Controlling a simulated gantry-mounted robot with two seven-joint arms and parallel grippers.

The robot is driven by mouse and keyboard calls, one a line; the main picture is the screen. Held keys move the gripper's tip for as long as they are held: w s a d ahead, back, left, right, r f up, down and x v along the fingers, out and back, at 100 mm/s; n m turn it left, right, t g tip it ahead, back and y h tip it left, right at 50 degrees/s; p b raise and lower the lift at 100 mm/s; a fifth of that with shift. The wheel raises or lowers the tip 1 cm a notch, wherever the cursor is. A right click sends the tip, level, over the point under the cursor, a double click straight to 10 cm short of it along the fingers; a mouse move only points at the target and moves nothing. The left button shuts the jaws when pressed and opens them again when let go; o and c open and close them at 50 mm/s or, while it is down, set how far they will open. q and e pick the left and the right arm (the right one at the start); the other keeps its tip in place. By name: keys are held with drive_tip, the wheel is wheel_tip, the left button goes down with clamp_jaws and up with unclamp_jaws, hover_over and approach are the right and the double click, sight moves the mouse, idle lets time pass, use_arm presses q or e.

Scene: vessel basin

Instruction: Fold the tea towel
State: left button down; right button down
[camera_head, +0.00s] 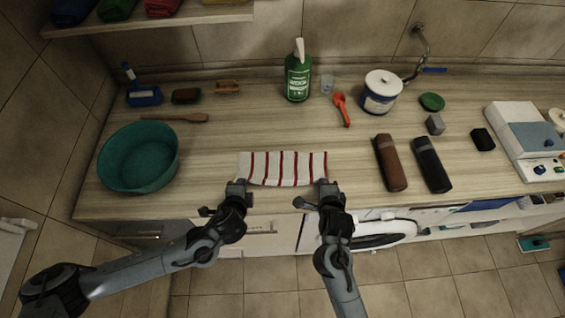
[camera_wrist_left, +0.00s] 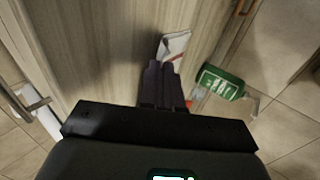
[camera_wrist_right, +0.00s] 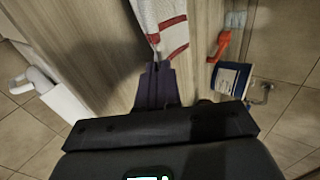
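The tea towel (camera_head: 282,168) is white with red stripes. It lies on the wooden counter near the front edge as a wide, short strip, its near edge curving slightly between my grippers. My left gripper (camera_head: 240,187) is at its near left corner; in the left wrist view the closed fingers (camera_wrist_left: 161,72) meet the towel (camera_wrist_left: 174,45). My right gripper (camera_head: 325,186) is at its near right corner; in the right wrist view the closed fingers (camera_wrist_right: 156,75) pinch the towel's (camera_wrist_right: 160,22) tapered corner. The fingertips hide the corners themselves.
A teal basin (camera_head: 138,158) stands at the left. Brown (camera_head: 390,162) and black (camera_head: 430,164) long cases lie to the right. Counter directly behind the towel is clear.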

idle(0.3)
use_arm(q)
drive_tip(key=c, duration=1)
unclamp_jaws()
use_arm(e)
drive_tip(key=c, duration=1)
unclamp_jaws()
use_arm(q)
drive_tip(key=shift+s+r, duration=0.1)
drive_tip(key=shift+r, duration=0.15)
use_arm(e)
drive_tip(key=shift+s+r, duration=0.1)
drive_tip(key=shift+r, duration=0.15)
use_arm(q)
drive_tip(key=s+r, duration=0.6)
drive_tip(key=r, duration=0.2)
drive_tip(key=shift+r, duration=0.25)
use_arm(e)
drive_tip(key=s+r, duration=0.6)
drive_tip(key=r, duration=0.2)
drive_tip(key=shift+a+r, duration=0.15)
use_arm(q)
drive_tip(key=shift+w, duration=0.1)
drive_tip(key=shift+f, duration=0.1)
